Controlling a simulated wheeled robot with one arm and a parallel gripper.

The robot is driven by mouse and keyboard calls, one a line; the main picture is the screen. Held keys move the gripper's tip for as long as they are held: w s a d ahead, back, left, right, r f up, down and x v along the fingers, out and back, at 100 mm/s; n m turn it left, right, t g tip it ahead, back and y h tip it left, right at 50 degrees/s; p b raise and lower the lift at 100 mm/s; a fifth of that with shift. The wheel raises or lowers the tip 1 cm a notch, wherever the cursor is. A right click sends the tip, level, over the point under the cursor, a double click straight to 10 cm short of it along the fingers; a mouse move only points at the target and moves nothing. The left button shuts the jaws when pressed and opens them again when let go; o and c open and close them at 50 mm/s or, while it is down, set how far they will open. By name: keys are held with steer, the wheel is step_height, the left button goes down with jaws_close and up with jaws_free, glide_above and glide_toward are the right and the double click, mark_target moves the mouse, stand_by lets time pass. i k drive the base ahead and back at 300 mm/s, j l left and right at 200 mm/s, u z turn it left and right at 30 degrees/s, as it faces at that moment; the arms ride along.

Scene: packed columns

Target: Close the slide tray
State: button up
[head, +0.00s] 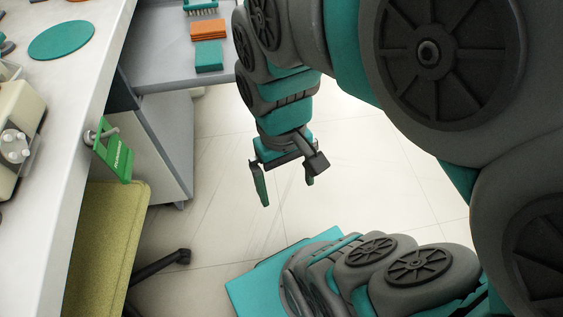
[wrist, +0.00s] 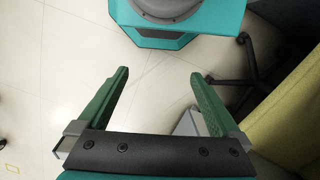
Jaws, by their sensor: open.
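My gripper (head: 288,193) hangs over the pale tiled floor, pointing down, with its two green fingers apart and nothing between them. In the wrist view, the open fingers of my gripper (wrist: 160,74) have only floor between them. I cannot tell for sure which thing is the slide tray. A grey flat surface (head: 160,45) beside the white bench, at the upper left of the head view, may be it. It carries a teal block, an orange block and a rack. My gripper is below and right of it in the picture, apart from it. My arm hides its right side.
A white bench (head: 60,140) runs down the left, with a teal disc (head: 62,40) and a cream device (head: 18,135) on it. A green tag (head: 113,155) hangs at its edge. A yellow-green chair (head: 100,240) stands below.

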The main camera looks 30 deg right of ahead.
mark_target(157, 54)
steer(key=i+l+u, duration=0.15)
steer(key=l, duration=0.3)
steer(key=i+l+u, duration=0.1)
steer(key=l, duration=0.4)
steer(key=i+l+u, duration=0.15)
steer(key=l, duration=0.3)
steer(key=k, duration=0.05)
